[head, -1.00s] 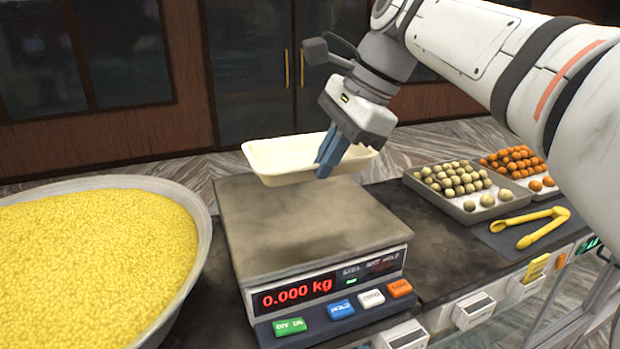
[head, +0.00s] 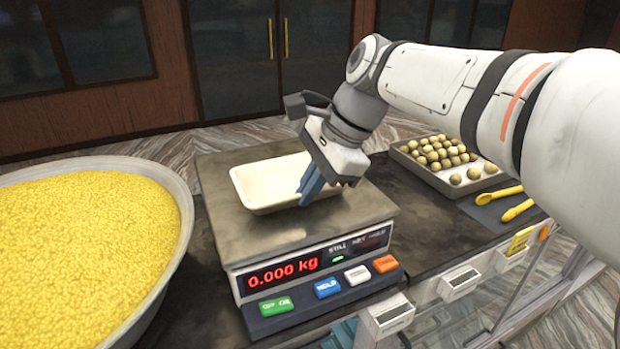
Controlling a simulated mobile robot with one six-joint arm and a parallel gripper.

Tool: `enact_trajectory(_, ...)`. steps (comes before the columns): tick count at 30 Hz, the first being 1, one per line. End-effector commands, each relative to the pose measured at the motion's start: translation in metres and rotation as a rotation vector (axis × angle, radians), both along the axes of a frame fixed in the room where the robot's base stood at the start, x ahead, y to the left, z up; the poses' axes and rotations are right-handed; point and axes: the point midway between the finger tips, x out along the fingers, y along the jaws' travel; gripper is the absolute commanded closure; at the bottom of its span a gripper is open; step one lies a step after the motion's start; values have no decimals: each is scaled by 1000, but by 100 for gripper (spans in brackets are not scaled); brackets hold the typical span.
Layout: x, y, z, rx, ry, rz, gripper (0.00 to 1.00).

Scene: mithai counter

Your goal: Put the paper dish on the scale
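The paper dish (head: 268,184) is a cream, shallow rectangular tray, level over the back-middle of the scale's plate. It is on the plate or just above it; I cannot tell which. The scale (head: 222,222) has a grey flat plate, and its red display reads 0.000 kg. My gripper (head: 309,190) comes down from the upper right, its blue fingers closed on the right part of the dish's near wall. The fingertips are partly hidden by the dish and each other.
A wide metal bowl (head: 186,215) of yellow grains stands left, close to the scale. A tray (head: 441,178) of pale round sweets and yellow tongs (head: 517,210) lie to the right, partly behind my arm. Dark counter between scale and tray is clear.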

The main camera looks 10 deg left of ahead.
Motion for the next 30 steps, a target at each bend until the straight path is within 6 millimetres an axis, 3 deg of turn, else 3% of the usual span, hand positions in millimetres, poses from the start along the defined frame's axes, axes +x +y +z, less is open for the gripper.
enact_trajectory(8,0,0,-3,0,0,-1,100)
enact_trajectory(17,1,-1,-2,0,-1,-2,76)
enact_trajectory(26,1,-2,3,0,-1,-3,76)
enact_trajectory(30,2,-10,19,2,-4,-5,76)
